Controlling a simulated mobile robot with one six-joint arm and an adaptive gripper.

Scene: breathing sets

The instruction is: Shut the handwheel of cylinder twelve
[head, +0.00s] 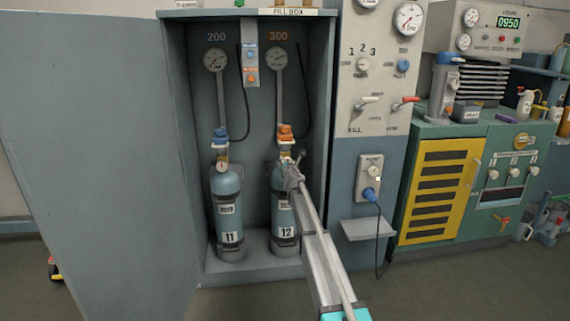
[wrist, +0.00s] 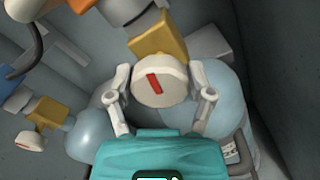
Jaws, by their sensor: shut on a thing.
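Cylinder twelve (head: 284,215) stands upright on the right inside the open fill box, with the label 12 on its body. Its top also shows in the wrist view (wrist: 222,97). Its handwheel (wrist: 160,82) is a round white knob with a red mark, on a brass valve (wrist: 157,38). My gripper (wrist: 160,85) is shut on the handwheel, with one finger on each side of its rim. In the head view my gripper (head: 291,170) reaches the valve of cylinder twelve and hides the handwheel.
Cylinder eleven (head: 228,200) stands to the left in the same box. The box door (head: 85,150) stands open at the left. A green bench (head: 470,140) stands farther right.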

